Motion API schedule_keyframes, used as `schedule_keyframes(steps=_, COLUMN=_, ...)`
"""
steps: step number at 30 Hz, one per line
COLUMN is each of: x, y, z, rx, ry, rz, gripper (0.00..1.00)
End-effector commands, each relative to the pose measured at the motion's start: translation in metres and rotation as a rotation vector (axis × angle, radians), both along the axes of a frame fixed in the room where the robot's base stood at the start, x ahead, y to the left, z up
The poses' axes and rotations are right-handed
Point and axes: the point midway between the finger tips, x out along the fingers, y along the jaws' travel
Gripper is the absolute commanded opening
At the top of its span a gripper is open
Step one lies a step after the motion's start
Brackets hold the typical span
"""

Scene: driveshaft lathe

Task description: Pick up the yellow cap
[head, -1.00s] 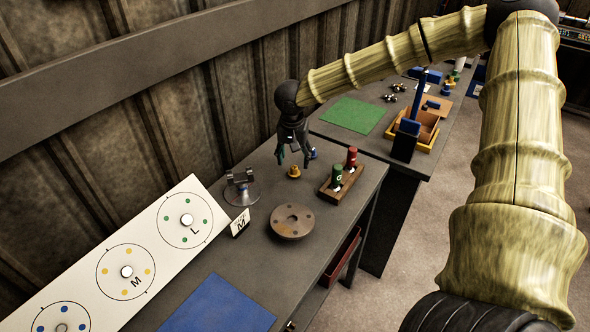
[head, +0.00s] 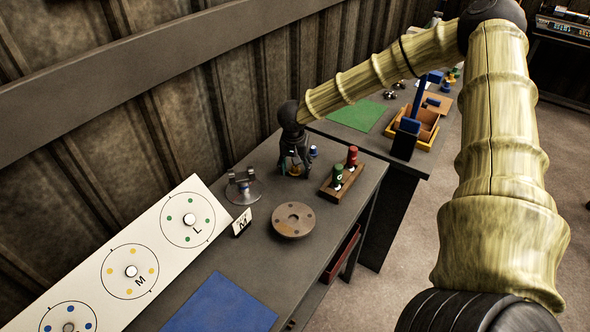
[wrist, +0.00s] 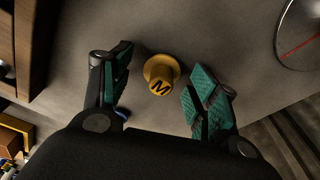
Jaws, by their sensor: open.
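The yellow cap (wrist: 160,73) stands upright on the grey bench in the wrist view, with a dark M on its top and a wider flange below. My gripper (wrist: 163,88) is open, with one green-padded finger on each side of the cap and a gap on both sides. In the head view my gripper (head: 295,172) is low over the bench and points down. There it hides most of the cap.
A wooden block (head: 343,181) with a green and a red cylinder stands close on the right. A blue cap (head: 314,151) is just behind my gripper. A round-based stand (head: 242,188) is on the left, and a brown disc (head: 293,220) lies in front.

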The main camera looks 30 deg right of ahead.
Motion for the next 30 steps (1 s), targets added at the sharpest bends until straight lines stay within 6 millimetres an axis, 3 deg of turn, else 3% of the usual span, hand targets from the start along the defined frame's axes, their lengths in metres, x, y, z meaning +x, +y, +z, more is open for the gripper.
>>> schedule_keyframes(steps=4, x=0.0, y=0.0, z=0.0, rx=0.0, ry=0.0, rz=0.0, gripper=0.58)
schedule_keyframes(steps=10, x=0.0, y=0.0, z=0.0, rx=0.0, ry=0.0, rz=0.0, gripper=0.23)
schedule_keyframes(steps=23, x=0.0, y=0.0, z=0.004, rx=0.0, ry=-0.002, rz=-0.001, gripper=0.23)
schedule_keyframes(steps=30, x=0.001, y=0.0, z=0.027, rx=0.0, ry=-0.003, rz=-0.002, gripper=0.23)
